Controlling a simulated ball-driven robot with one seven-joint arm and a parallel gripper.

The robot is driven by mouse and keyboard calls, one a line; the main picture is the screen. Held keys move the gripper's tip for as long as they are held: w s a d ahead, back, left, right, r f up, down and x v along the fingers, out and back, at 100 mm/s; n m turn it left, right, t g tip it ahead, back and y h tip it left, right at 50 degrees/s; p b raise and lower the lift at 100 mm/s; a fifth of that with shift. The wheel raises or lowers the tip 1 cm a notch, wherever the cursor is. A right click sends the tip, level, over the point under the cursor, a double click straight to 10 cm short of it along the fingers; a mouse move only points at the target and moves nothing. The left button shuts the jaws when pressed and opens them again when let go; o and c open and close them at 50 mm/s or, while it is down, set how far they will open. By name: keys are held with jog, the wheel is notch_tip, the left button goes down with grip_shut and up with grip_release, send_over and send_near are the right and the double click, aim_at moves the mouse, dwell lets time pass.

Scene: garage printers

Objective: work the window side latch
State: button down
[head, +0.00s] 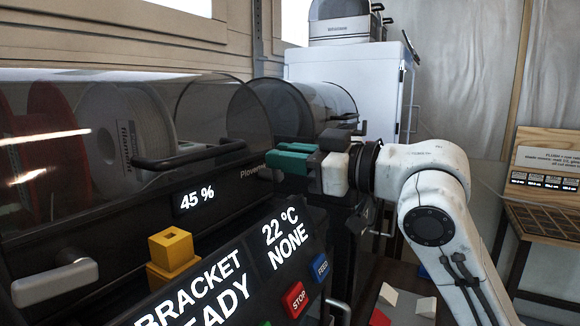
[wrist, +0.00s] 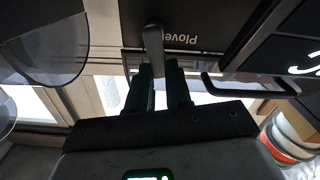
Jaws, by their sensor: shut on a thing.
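My gripper (head: 272,160) reaches in from the right in the head view, with its teal fingers at the far front corner of the dark printer (head: 120,250), just right of the hood handle. In the wrist view the fingers (wrist: 160,72) are shut on a grey lever, the window side latch (wrist: 152,42), near the "Plover" lettering. A second grey lever latch (head: 58,281) shows at the near left of the printer front and stands free.
The clear hood (head: 215,115) has a black bar handle (head: 190,155). A yellow block (head: 171,249) sits in front, above the display panel (head: 230,275). A white cabinet (head: 375,85) stands behind, and a wooden rack (head: 545,220) at right.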

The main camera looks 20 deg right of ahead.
jog(key=shift+s+a+f+n+b, duration=0.1)
jog(key=shift+s+a+n+b, duration=0.1)
jog(key=shift+n+b, duration=0.55)
jog(key=shift+s+a+f+n+b, duration=0.2)
jog(key=shift+n+b, duration=0.35)
jog(key=shift+n, duration=0.35)
jog(key=shift+s+a+f+n+b, duration=0.1)
jog(key=shift+a+n+b, duration=0.1)
jog(key=shift+n+b, duration=0.55)
jog(key=c, duration=1)
grip_release()
jog(key=shift+c, duration=0.2)
